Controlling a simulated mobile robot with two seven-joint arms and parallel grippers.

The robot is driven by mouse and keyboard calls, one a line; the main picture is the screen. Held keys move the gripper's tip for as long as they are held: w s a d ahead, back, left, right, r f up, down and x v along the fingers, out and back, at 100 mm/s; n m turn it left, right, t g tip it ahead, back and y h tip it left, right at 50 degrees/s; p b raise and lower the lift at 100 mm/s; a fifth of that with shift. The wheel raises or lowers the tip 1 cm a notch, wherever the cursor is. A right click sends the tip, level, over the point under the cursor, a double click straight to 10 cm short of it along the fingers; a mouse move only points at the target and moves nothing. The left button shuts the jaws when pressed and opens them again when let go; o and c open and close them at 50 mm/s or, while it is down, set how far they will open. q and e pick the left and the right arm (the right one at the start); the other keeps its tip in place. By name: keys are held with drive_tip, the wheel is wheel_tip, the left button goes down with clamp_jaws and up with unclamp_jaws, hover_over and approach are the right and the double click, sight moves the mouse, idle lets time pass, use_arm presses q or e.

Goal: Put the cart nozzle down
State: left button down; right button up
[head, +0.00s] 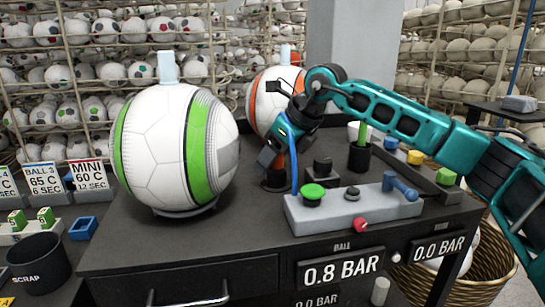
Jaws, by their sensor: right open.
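My right gripper (270,158) comes in on the teal arm from the right. It is open and points down over the cart top, between the two balls. Below its fingers stands a dark round holder (277,180) with a copper-coloured rim. A blue hose (293,165) runs down beside the gripper. The nozzle itself cannot be told apart clearly from the dark fingers and holder. A large white and green ball (165,150) sits on the cart's left side. A white and orange ball (262,105) stands behind the gripper, partly hidden by it. My left gripper is not in view.
A grey control box (350,212) with a green button (313,192) and blue lever stands in front of the gripper. Behind it are a black cup (359,158) and coloured knobs. A scrap bin (38,262) is at left. Ball racks fill the background.

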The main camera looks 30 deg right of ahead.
drive_tip(key=shift+r, duration=0.3)
drive_tip(key=p+v, duration=0.1)
drive_tip(key=v, duration=1)
drive_tip(key=shift+s+d+r, duration=0.15)
drive_tip(key=shift+s+r, duration=0.05)
drive_tip(key=shift+r, duration=0.1)
